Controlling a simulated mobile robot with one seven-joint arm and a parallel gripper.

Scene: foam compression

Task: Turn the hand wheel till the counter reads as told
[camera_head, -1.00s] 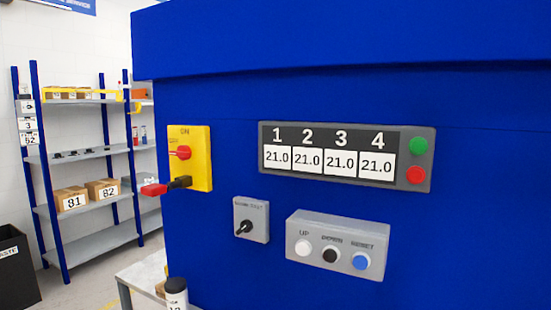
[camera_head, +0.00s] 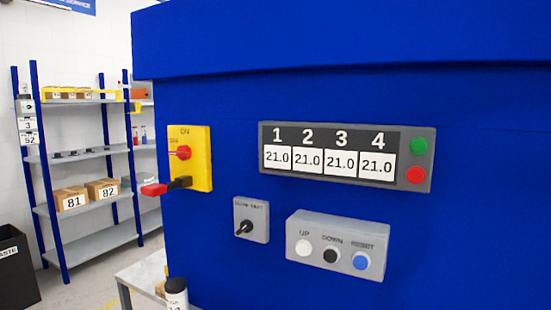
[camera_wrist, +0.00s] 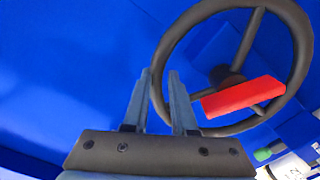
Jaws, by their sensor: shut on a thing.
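The dark hand wheel (camera_wrist: 239,131) fills the right of the wrist view, with spokes meeting at a hub (camera_wrist: 228,76). A red bar (camera_wrist: 243,97) lies across its lower right part. My gripper (camera_wrist: 160,74) has its two fingers on either side of the wheel's left rim, and it is shut on that rim. In the head view, a display panel (camera_head: 346,137) has windows 1, 2, 3 and 4, each reading 21.0. Neither the wheel nor my gripper shows in the head view. No reading that is clearly the wheel's own counter can be made out.
A blue cabinet wall (camera_head: 480,220) carries a yellow switch plate (camera_head: 200,160), a small rotary knob box (camera_head: 251,219) and a button box (camera_head: 338,244) marked UP, DOWN and RESET. Shelving with boxes (camera_head: 72,199) stands at the left. A black bin (camera_head: 15,270) is at lower left.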

